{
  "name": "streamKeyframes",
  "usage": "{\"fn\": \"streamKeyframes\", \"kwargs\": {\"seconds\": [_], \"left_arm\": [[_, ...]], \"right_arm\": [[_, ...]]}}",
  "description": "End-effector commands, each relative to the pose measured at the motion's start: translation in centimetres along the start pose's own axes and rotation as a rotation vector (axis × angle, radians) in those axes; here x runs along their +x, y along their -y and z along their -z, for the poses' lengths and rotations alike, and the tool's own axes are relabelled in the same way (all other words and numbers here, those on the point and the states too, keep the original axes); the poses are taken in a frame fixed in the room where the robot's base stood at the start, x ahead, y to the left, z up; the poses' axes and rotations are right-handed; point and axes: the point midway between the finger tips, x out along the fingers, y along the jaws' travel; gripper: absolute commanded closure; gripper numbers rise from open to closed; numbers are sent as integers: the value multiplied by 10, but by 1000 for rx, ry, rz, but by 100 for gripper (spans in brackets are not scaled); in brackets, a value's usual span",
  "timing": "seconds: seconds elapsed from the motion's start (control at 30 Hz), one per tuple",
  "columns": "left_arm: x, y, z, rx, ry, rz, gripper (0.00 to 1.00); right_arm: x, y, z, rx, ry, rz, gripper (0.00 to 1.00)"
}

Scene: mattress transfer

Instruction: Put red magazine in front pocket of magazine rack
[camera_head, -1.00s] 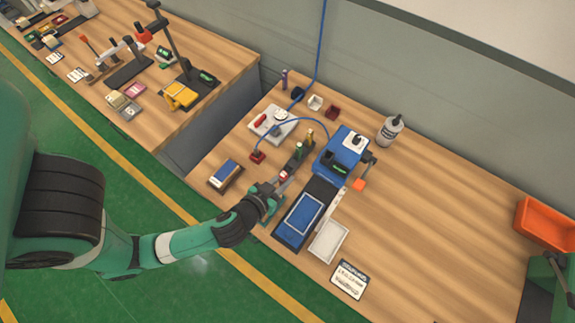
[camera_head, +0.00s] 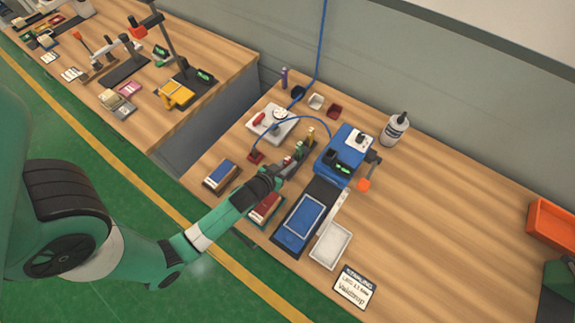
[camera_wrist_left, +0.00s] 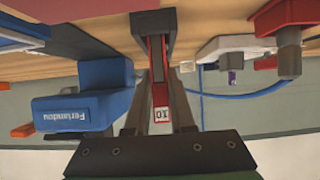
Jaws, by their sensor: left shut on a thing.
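The red magazine (camera_wrist_left: 160,85), slim with a white label, is between the fingers of my left gripper (camera_wrist_left: 160,100) in the left wrist view. In the head view my left gripper (camera_head: 282,168) is at the front end of the dark magazine rack (camera_head: 301,153), with a little of the red magazine (camera_head: 287,160) showing. Green and yellowish pieces stand farther back along the rack. The gripper is shut on the magazine. Its lower end is hidden, so I cannot tell whether it is inside the front pocket.
A blue machine (camera_head: 344,150) stands right of the rack, with a dark tray with a blue panel (camera_head: 303,222) and a white tray (camera_head: 331,245) before it. A red-topped box (camera_head: 266,208) lies under my left arm.

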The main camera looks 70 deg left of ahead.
Motion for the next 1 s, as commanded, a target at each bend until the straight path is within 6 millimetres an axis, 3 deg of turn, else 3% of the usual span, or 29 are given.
{"fn": "streamKeyframes", "kwargs": {"seconds": [0.3, 0.33, 0.47, 0.83, 1.0], "left_arm": [[2, 0, -3, 0, -1, 0, 100], [1, 0, -2, 0, -1, 0, 73], [1, 0, -1, 0, 0, 0, 49], [-3, 0, 2, 0, 0, 0, 48], [-34, 0, 2, 2, 2, -1, 48]], "right_arm": [[-2, 0, -2, 0, 0, 0, 60], [-1, 0, -1, 0, 0, 0, 60], [-1, 0, -1, 0, 0, 0, 60], [2, 0, 2, 0, -1, 0, 60], [8, 0, 7, 0, -1, 0, 60]]}}
